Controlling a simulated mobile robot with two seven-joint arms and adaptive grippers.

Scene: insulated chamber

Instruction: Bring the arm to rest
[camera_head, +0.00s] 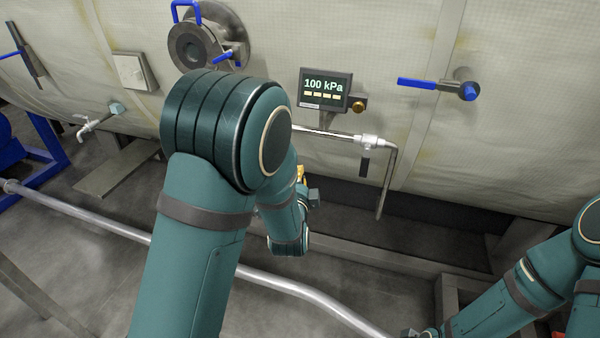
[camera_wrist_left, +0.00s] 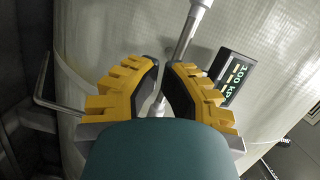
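My left arm (camera_head: 215,190) reaches across the middle of the head view toward the chamber wall. Its gripper is mostly hidden there, with only a bit of yellow finger (camera_head: 300,174) showing below the metal pipe. In the left wrist view my left gripper (camera_wrist_left: 163,66) has two yellow fingers with black pads. A gap shows between the fingertips, and nothing is seen held in it. A metal pipe (camera_wrist_left: 184,38) shows behind and between the fingers; I cannot tell whether they touch it.
The pale insulated chamber wall (camera_head: 530,145) carries a display reading 100 kPa (camera_head: 326,90), a pipe with a valve (camera_head: 368,141), a blue-handled valve (camera_head: 430,84) and a flanged port (camera_head: 195,45). A metal rail (camera_head: 285,284) crosses below. Grey floor lies at the left.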

